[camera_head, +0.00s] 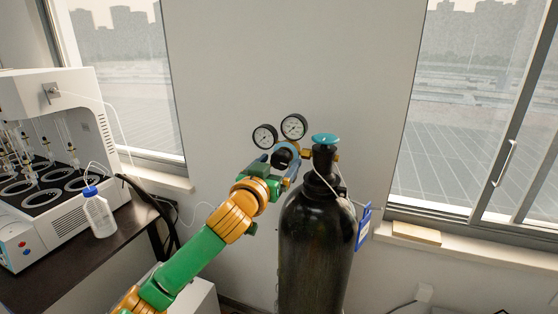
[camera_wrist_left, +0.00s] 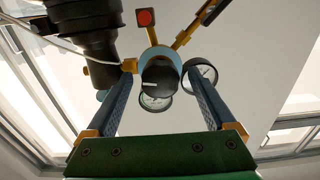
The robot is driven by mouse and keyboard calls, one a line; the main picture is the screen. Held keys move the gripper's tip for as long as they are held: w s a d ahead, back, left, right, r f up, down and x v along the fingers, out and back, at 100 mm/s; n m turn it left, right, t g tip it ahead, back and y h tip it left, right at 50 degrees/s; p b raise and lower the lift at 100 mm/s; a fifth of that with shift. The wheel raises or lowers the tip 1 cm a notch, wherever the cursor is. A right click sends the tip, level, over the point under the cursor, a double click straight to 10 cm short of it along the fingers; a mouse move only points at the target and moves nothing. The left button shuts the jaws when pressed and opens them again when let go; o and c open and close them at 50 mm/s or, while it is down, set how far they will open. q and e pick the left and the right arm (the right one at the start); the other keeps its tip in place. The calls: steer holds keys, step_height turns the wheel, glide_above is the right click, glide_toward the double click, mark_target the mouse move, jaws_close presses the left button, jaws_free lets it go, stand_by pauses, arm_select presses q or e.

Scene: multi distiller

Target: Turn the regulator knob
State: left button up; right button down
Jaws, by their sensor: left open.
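The black regulator knob (camera_head: 283,154) sits below two round white-faced gauges (camera_head: 293,126) beside the neck of a black gas cylinder (camera_head: 316,245). In the left wrist view the knob (camera_wrist_left: 159,78) is round and dark with a pale mark, in front of a blue regulator body. My left gripper (camera_head: 279,163) is at the regulator. Its two blue fingers (camera_wrist_left: 159,76) are open, one on each side of the knob, with visible gaps. I see no contact. My right gripper is not in view.
A teal handwheel (camera_head: 326,139) tops the cylinder, and a blue tag (camera_head: 363,228) hangs at its right. A white distiller (camera_head: 55,150) and a blue-capped bottle (camera_head: 98,214) stand on a dark bench (camera_head: 85,262) at the left. A wall stands behind the gauges.

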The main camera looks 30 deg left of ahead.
arm_select(q)
steer(key=c, duration=1.4)
steer(key=n, duration=0.3)
steer(key=shift+d, duration=0.1)
steer(key=n, duration=1.1)
steer(key=shift+d, duration=0.1)
steer(key=n, duration=0.4)
steer(key=shift+r+n, duration=0.1)
steer(key=shift+n, duration=0.2)
